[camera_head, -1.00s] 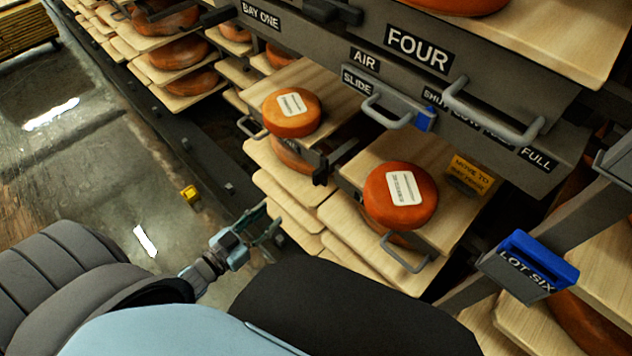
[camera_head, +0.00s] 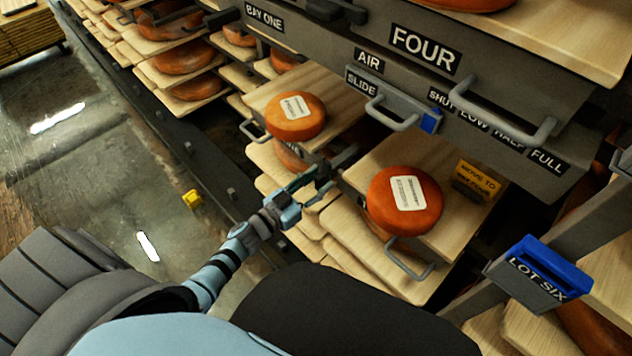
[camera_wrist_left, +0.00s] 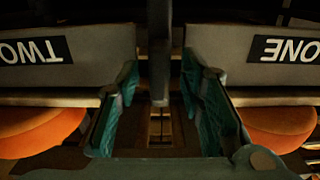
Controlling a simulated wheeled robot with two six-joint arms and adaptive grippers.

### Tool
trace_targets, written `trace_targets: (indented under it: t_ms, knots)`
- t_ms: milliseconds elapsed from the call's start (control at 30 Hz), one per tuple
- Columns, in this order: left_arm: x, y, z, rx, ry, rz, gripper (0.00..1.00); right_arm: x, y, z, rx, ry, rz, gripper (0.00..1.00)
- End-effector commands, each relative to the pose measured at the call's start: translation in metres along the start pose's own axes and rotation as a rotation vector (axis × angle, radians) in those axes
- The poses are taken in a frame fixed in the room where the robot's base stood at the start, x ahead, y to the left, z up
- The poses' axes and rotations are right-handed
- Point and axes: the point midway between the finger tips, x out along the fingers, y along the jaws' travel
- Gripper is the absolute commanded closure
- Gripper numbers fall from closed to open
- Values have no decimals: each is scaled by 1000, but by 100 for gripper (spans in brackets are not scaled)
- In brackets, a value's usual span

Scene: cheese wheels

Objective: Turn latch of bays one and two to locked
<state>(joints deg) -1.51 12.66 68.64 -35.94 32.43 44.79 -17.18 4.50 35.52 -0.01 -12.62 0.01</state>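My left gripper (camera_head: 322,181) is at the front of the shelves, between two boards that each carry an orange cheese wheel. A dark latch bar (camera_head: 343,157) shows just past its fingertips. In the left wrist view the picture is upside down. There my left gripper (camera_wrist_left: 160,85) is open, with one green finger on each side of an upright dark bar (camera_wrist_left: 160,45), with gaps between. The bar stands between the plate marked TWO (camera_wrist_left: 35,50) and the plate marked ONE (camera_wrist_left: 285,49). My right gripper is not in view.
The left cheese wheel (camera_head: 295,117) and right cheese wheel (camera_head: 404,200) sit on boards close to the arm. A grey slide handle (camera_head: 391,114) and a lot six box (camera_head: 540,272) are to the right. The floor at left is mostly clear.

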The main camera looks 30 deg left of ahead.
Motion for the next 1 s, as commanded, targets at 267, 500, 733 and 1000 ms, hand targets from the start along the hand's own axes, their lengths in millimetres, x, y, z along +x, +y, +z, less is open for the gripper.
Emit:
trace_targets:
  t_ms: [267, 500, 733, 1000]
  knots:
    - [-1, 0, 0, 0, 0, 0, 97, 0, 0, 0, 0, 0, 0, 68]
    - [-1, 0, 0, 4, 0, -1, 100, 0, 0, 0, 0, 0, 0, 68]
    - [-1, 0, 0, 54, -1, 0, 100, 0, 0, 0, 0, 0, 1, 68]
    - [-1, 1, 1, 222, -2, 0, 100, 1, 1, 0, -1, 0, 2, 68]
